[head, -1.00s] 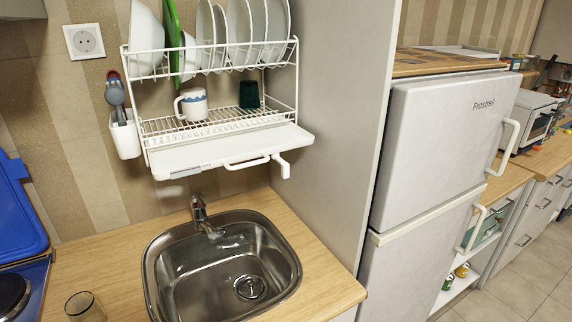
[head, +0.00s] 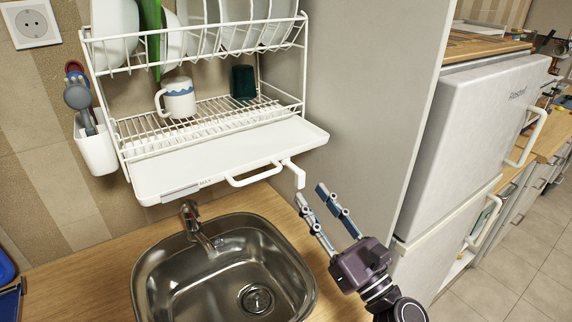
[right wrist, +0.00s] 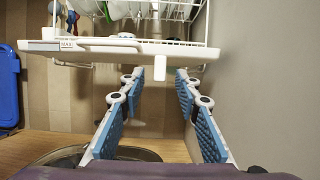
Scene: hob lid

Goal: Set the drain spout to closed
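The drain spout (head: 296,172) is a small white bent piece at the right front of the white drip tray (head: 225,160) under the dish rack. Its outer end points down, over the sink side. In the right wrist view the spout (right wrist: 160,67) hangs below the tray's front edge, ahead of my fingers. My right gripper (head: 312,198) is open and empty, just below and right of the spout, apart from it. In the right wrist view its blue-padded fingers (right wrist: 160,82) stand wide apart. My left gripper is in neither view.
A steel sink (head: 220,285) with a tap (head: 195,225) lies below the tray. The rack holds plates, a white mug (head: 178,98) and a dark green cup (head: 243,82). A tall grey panel (head: 375,110) stands close on the right, beside the fridge (head: 465,140).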

